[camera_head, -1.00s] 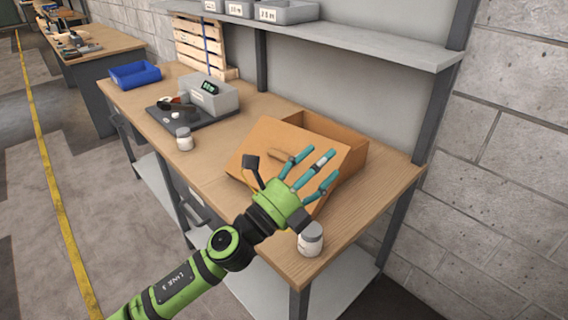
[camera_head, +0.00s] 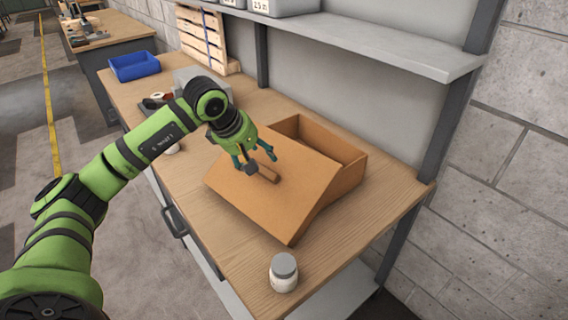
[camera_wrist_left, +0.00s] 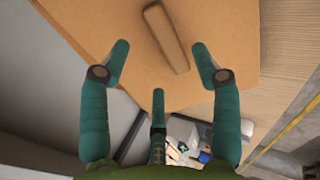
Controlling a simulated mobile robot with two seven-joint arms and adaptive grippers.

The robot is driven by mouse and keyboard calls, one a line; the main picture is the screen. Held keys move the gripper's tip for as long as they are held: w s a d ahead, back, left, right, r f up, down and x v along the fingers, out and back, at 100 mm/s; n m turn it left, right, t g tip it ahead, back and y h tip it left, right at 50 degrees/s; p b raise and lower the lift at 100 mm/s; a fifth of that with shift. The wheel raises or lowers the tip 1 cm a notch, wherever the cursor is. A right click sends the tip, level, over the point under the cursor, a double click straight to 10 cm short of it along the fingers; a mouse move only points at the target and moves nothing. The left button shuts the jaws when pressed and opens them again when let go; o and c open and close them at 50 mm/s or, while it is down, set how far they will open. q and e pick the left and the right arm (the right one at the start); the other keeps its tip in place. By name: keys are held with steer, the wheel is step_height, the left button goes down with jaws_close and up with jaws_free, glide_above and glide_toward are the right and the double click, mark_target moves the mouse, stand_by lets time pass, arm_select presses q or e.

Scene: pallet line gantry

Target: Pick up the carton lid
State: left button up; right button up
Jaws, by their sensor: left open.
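The carton lid (camera_head: 272,212) is a flat brown panel with a raised wooden grip bar (camera_head: 262,174). It lies tilted against the open brown carton (camera_head: 346,184) on the workbench, covering part of its opening. My right gripper is not in view.
A white lidded jar (camera_head: 284,274) stands at the bench's near end. A grey scale, partly hidden by my arm, and a blue bin (camera_head: 134,67) sit farther left. A grey shelf (camera_head: 390,52) overhangs the back. Bare wood (camera_head: 390,195) is free right of the carton.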

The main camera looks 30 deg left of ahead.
mark_target(263, 166)
arm_select(q)
steer(key=shift+w+f, duration=0.1)
steer(key=shift+f, duration=0.05)
steer(key=f, duration=0.1)
steer(key=w+f+p, duration=0.1)
steer(key=f+p, duration=0.1)
steer(key=shift+w+a, duration=0.15)
steer(key=shift+a, duration=0.1)
steer(key=shift+x, duration=1.2)
steer(key=shift+w+f, duration=0.15)
steer(key=c, duration=1.2)
jaws_close()
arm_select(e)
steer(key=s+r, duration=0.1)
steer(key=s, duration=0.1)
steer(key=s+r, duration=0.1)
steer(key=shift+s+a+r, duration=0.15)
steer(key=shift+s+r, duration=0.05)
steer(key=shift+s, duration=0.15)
